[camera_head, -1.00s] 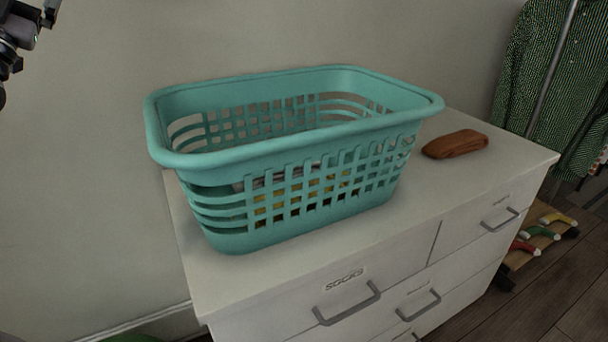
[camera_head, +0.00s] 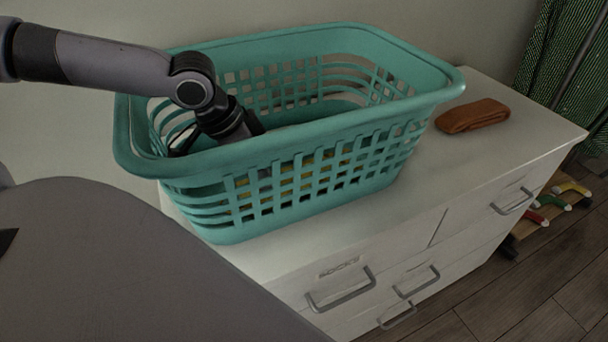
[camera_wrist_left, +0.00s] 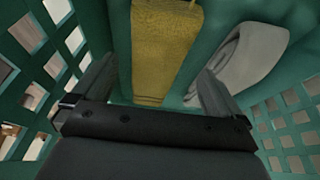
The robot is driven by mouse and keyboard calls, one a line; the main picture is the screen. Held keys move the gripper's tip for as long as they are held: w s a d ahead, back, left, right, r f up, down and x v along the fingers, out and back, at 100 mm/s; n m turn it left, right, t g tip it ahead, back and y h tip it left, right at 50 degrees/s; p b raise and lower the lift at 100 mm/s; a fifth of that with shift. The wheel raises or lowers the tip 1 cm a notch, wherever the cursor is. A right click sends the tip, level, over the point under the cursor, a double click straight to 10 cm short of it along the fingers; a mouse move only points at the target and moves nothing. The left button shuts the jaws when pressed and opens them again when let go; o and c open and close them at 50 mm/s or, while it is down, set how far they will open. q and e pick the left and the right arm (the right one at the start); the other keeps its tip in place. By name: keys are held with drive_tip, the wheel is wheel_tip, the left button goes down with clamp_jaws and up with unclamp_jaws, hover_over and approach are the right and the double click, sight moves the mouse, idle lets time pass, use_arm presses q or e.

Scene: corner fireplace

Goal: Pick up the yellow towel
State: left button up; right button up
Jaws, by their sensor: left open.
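The yellow towel (camera_wrist_left: 163,45) lies folded inside the teal basket (camera_wrist_left: 285,85), and the left wrist view shows it as a long strip ahead of my fingers. In the head view only bits of yellow (camera_head: 308,166) show through the basket's slots. My left gripper (camera_wrist_left: 150,92) is open, with one finger on each side of the towel's line in the wrist view. The towel's near end is between or just beyond the fingers; I cannot tell if they touch it. In the head view my left arm reaches down into the basket (camera_head: 290,142), whose wall hides the fingertips.
A grey-white cloth item (camera_wrist_left: 240,62) lies to the right of the towel in the basket. The basket walls stand close around my gripper. The basket sits on a white dresser (camera_head: 400,215); a brown folded item (camera_head: 473,115) lies on the dresser to its right.

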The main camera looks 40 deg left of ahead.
use_arm(q)
drive_tip(key=shift+b+x, duration=1.15)
drive_tip(key=shift+x, duration=1.45)
drive_tip(key=shift+w+d+f, duration=0.25)
drive_tip(key=shift+f, duration=0.1)
drive_tip(key=c, duration=0.9)
use_arm(e)
drive_tip(key=shift+w+a+f, duration=0.1)
drive_tip(key=shift+a+f, duration=0.05)
drive_tip(key=shift+f, duration=0.25)
drive_tip(key=shift+w+a+f, duration=0.1)
drive_tip(key=shift+f, duration=0.3)
use_arm(q)
drive_tip(key=shift+r, duration=0.1)
drive_tip(key=shift+c, duration=0.2)
